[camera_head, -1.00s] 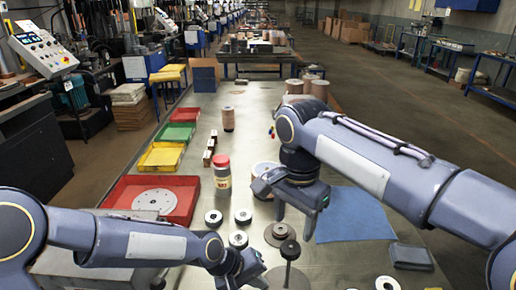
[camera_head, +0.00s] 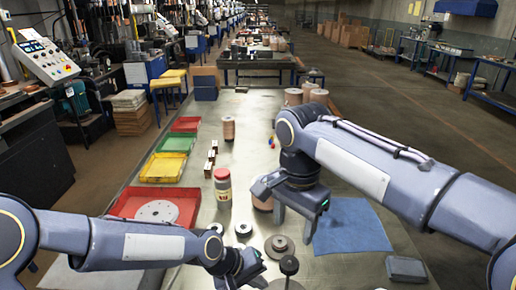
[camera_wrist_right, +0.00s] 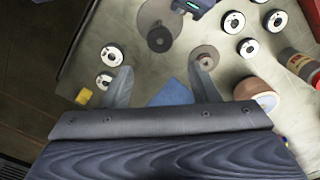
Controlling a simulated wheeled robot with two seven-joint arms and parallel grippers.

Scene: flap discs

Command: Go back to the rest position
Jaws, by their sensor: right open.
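My right gripper (camera_head: 293,218) hangs over the table, left of the blue mat. Its two fingers stand apart in the right wrist view (camera_wrist_right: 161,85), with nothing between them. My left gripper (camera_head: 252,275) is low in the head view, beside a dark knob on a stem (camera_head: 289,266); I cannot see clearly whether its jaws are apart. Grey flap discs lie on the table: one stacked larger disc (camera_head: 279,247) lies between the grippers, and small ringed ones (camera_head: 243,228) lie near my left gripper. A large pale disc (camera_head: 157,211) lies in the red tray (camera_head: 118,209).
A red-capped jar (camera_head: 222,187) stands mid-table. Yellow (camera_head: 162,168) and green (camera_head: 176,143) trays line the left edge. A blue mat (camera_head: 350,226) and a dark grey block (camera_head: 406,269) lie at the right. The table's far middle (camera_head: 255,115) is mostly clear.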

